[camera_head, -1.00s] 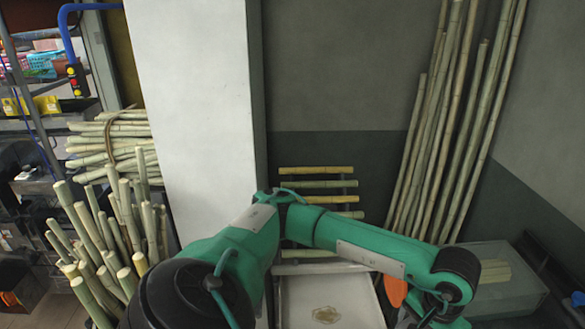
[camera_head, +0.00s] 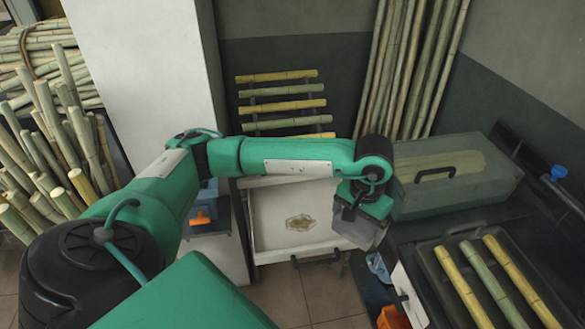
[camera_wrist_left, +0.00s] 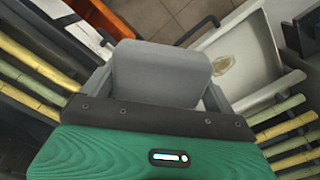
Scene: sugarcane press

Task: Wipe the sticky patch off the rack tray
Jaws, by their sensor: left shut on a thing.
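The white rack tray (camera_head: 262,236) stands out below the cane rack, and it also shows in the left wrist view (camera_wrist_left: 262,62). A brownish sticky patch (camera_head: 300,222) lies on its floor; the wrist view shows it too (camera_wrist_left: 223,65). My left gripper (camera_head: 358,232) is at the tray's right side, to the right of the patch. It is shut on a grey block (camera_wrist_left: 160,72), which sits between its fingers and seems apart from the patch. My right gripper is not in view.
Cane pieces lie on the rack (camera_head: 282,106) behind the tray. A grey lidded box (camera_head: 455,200) and a dark tray (camera_head: 450,290) with cane pieces are at right. A blue cloth-like item (camera_head: 378,268) lies near the bench edge. Cane bundles stand at left.

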